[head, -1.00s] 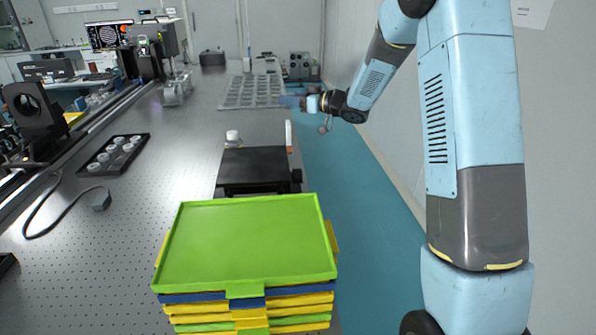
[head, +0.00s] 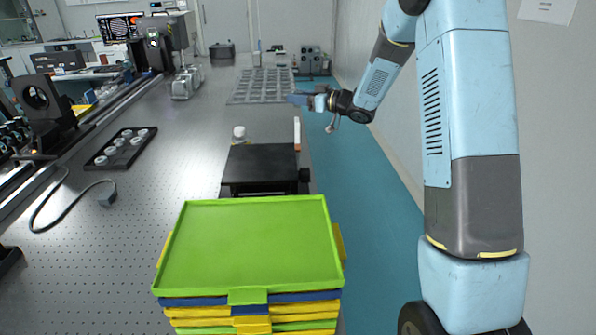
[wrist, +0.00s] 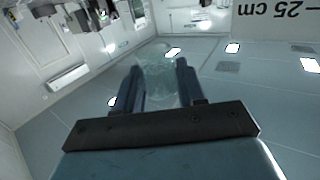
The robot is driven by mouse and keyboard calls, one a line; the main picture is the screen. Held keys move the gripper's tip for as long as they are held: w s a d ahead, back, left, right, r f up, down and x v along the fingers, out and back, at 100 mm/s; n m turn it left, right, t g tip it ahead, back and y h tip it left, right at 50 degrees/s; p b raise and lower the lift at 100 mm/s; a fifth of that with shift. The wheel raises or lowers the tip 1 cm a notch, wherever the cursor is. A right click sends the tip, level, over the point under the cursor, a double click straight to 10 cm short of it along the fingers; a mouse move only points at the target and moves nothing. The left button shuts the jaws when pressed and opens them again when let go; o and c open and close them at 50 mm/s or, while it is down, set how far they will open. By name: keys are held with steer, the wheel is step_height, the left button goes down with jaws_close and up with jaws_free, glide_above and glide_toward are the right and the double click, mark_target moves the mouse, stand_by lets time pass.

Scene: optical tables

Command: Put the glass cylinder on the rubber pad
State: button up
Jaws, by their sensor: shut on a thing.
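The glass cylinder (wrist: 158,78) is clear and faint in the wrist view, between the two dark fingers of my gripper (wrist: 162,82). My gripper is shut on it. In the head view my gripper (head: 299,99) is held out in the air, pointing left, near the right edge of the long table and beyond the black platform. The cylinder is too small to make out there. I cannot pick out a rubber pad for sure in either view.
A black raised platform (head: 260,164) stands behind a stack of green, blue and yellow trays (head: 250,245). A small white-capped bottle (head: 239,134) is close behind the platform. A black holder with white discs (head: 121,147) lies left. A gridded tray (head: 262,86) lies farther back. The table middle is clear.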

step_height(320, 180, down, 26)
stand_by(0.7)
steer(key=shift+f, duration=0.1)
steer(key=o, duration=1.1)
